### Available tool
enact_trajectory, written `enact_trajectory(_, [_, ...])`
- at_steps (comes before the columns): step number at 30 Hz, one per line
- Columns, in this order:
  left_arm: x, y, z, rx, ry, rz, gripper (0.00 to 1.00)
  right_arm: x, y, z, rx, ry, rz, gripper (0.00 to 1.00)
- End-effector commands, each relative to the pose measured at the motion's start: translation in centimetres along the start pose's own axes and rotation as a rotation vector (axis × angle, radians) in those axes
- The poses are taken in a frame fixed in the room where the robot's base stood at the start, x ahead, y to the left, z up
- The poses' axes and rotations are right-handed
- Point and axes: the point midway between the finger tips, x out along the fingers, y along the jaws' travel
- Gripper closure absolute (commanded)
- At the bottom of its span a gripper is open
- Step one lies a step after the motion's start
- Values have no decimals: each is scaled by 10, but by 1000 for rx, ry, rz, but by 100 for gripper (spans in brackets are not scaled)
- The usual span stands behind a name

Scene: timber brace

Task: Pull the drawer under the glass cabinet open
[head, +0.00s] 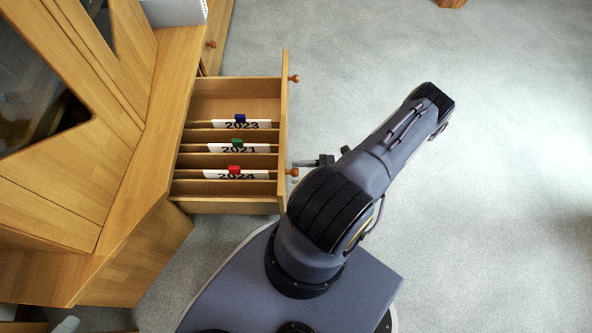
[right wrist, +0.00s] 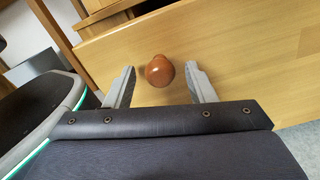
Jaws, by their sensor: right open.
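The wooden drawer (head: 284,122) stands pulled out from under the glass cabinet (head: 60,175). Inside are dividers and cards marked 2023 (head: 262,125), 2021 (head: 262,149) and 2024 (head: 260,174). Two round knobs sit on its front, a far one (head: 293,78) and a near one (head: 292,172). My right gripper (head: 308,163) is at the near knob, partly hidden by my arm. In the right wrist view, its open fingers (right wrist: 160,74) stand on either side of the knob (right wrist: 159,70), with gaps showing on both sides. My left gripper is not in view.
A white box (head: 174,11) stands on the wooden ledge at the top left. Another wooden front with a knob (head: 211,44) is beyond the drawer. The grey floor (head: 480,150) to the right is clear.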

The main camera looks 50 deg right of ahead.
Motion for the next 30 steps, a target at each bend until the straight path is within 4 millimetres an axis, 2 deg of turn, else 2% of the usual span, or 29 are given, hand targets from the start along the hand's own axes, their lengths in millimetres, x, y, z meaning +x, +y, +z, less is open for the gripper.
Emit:
enact_trajectory(6, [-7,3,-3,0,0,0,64,-39,0,1,0,2,-2,50])
enact_trajectory(12, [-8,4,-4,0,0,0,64,-58,0,0,0,1,-1,50])
enact_trajectory(30, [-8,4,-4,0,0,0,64,-61,0,0,1,0,0,50])
